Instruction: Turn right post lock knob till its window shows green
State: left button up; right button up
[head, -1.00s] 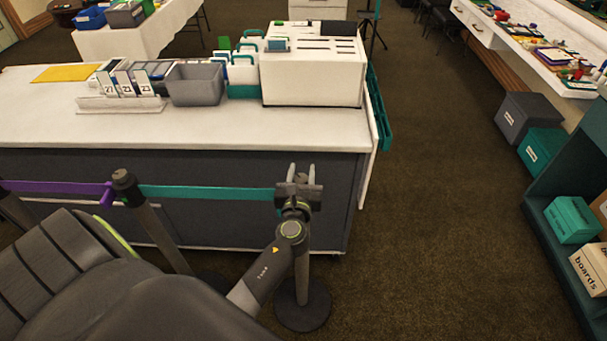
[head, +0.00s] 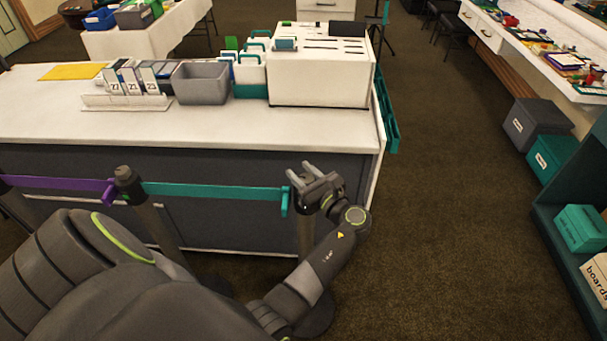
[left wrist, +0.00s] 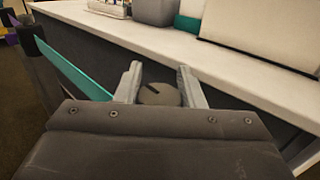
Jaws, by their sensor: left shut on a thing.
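The right post (head: 304,238) stands in front of the counter, its top mostly hidden behind my left gripper (head: 304,174). In the left wrist view, the round dark knob (left wrist: 160,95) sits between the two fingers of my left gripper (left wrist: 160,83). The fingers are shut on it, one on each side. A dark slot-like mark shows on the knob's top. No window and no green show on it in either view. My right gripper is not in view.
A teal belt (head: 215,192) runs from the left post (head: 128,178) to the right post. Behind is a long white-topped counter (head: 230,133) with a grey bin (head: 201,83) and a white box (head: 320,75). Open carpet lies to the right.

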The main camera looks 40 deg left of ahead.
pick_arm(q)
jog(key=shift+n+g, duration=0.3)
jog(key=o, duration=1)
jog(key=shift+a, duration=0.1)
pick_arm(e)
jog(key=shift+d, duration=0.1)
